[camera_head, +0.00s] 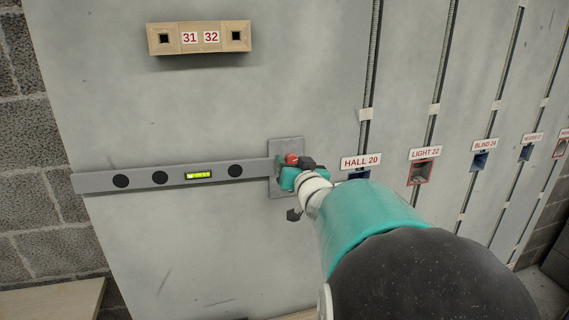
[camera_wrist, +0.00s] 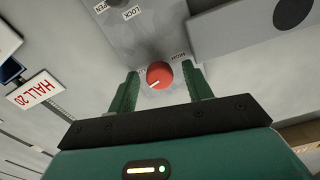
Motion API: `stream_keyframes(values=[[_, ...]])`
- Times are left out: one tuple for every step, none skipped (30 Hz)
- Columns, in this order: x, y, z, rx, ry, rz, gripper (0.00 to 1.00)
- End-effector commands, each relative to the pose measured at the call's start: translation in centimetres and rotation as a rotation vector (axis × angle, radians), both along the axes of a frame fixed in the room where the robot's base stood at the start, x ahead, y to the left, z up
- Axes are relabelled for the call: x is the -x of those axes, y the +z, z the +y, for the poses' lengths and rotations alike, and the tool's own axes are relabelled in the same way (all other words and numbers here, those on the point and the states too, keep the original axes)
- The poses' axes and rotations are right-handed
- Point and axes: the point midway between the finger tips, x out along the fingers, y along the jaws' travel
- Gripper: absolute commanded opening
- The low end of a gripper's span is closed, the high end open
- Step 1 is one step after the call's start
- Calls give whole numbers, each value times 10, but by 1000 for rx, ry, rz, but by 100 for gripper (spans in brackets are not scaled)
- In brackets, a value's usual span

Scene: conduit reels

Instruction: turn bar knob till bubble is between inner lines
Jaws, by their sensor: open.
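The red knob (camera_wrist: 159,75) with a white pointer line sits on a grey plate at the right end of the grey bar. It also shows in the head view (camera_head: 291,158), partly hidden by my gripper. The bar (camera_head: 101,181) runs across the wall panel and carries a small yellow-green bubble vial (camera_head: 198,175). The bubble's place between the lines is too small to tell. My gripper (camera_wrist: 157,84) is open, with one green finger on each side of the knob. I cannot tell whether the fingers touch it.
The knob's plate (camera_wrist: 150,35) bears OPEN, LOCK and HIGH labels. A HALL 20 label (camera_head: 361,161) and a LIGHT 22 box (camera_head: 421,172) are to the right. A beige box marked 31 and 32 (camera_head: 200,50) is above the bar. The panel below the bar is mostly clear.

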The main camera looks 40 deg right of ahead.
Motion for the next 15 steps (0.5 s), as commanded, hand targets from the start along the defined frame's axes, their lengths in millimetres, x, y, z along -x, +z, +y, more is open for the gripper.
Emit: stream_keyframes(values=[[0, 0, 0, 0, 0, 0, 48], [0, 0, 0, 0, 0, 0, 42], [0, 0, 0, 0, 0, 0, 34], [0, 0, 0, 0, 0, 0, 29], [0, 0, 0, 0, 0, 0, 23], [0, 0, 0, 0, 0, 0, 15], [0, 0, 0, 0, 0, 0, 9], [0, 0, 0, 0, 0, 0, 5], [0, 0, 0, 0, 0, 0, 6], [0, 0, 0, 0, 0, 0, 6], [0, 0, 0, 1, 0, 0, 6], [0, 0, 0, 3, 0, 1, 6], [0, 0, 0, 4, 0, 3, 6], [0, 0, 0, 7, 0, 5, 6], [0, 0, 0, 13, 0, 8, 6]])
